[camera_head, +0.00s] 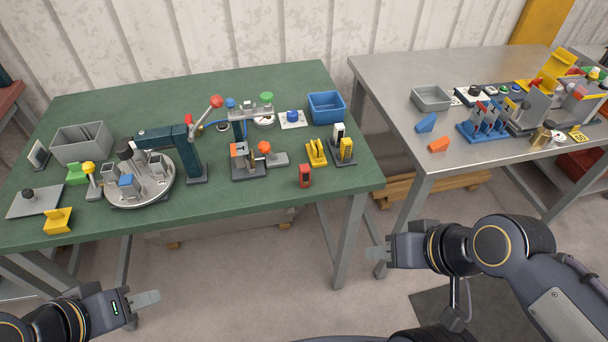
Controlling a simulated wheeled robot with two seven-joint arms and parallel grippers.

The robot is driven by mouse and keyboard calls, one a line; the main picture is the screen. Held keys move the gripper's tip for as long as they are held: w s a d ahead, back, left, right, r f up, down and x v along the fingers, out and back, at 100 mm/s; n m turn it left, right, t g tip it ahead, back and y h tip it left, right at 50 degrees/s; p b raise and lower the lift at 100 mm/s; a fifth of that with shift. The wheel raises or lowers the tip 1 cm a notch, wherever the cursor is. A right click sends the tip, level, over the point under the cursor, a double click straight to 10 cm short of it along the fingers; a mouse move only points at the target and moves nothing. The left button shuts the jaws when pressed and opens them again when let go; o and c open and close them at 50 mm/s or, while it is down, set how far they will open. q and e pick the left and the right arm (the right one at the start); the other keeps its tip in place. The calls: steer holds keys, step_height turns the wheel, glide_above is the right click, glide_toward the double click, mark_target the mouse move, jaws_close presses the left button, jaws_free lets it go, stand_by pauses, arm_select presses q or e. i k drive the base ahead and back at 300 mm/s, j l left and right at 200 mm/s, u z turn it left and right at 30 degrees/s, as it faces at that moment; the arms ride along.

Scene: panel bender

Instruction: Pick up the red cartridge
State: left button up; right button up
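The red cartridge (305,176) is a small upright red block with a dark part on its face. It stands near the front right of the green table, apart from its neighbours. My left gripper (150,299) is at the lower left, in front of the table, far from the cartridge. My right gripper (376,262) is in front of the table's right end, below and right of the cartridge in the picture. Neither gripper touches anything. The gap between the fingers of each is not clear from this angle.
On the green table (245,203), a yellow holder (316,153) and a dark stand with a yellow block (346,150) are behind the cartridge. A clamp fixture (249,160) stands to its left, a blue bin (326,107) farther back. A grey metal table (390,90) stands right, beyond a gap.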

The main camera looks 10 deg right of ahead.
mark_target(305, 171)
steer(key=i+l, duration=0.1)
steer(key=l, duration=0.55)
steer(key=i+l, duration=0.15)
steer(key=l, duration=0.2)
steer(key=l+u, duration=0.35)
steer(key=u, duration=0.15)
steer(key=l+u, duration=0.8)
steer(key=u, duration=0.95)
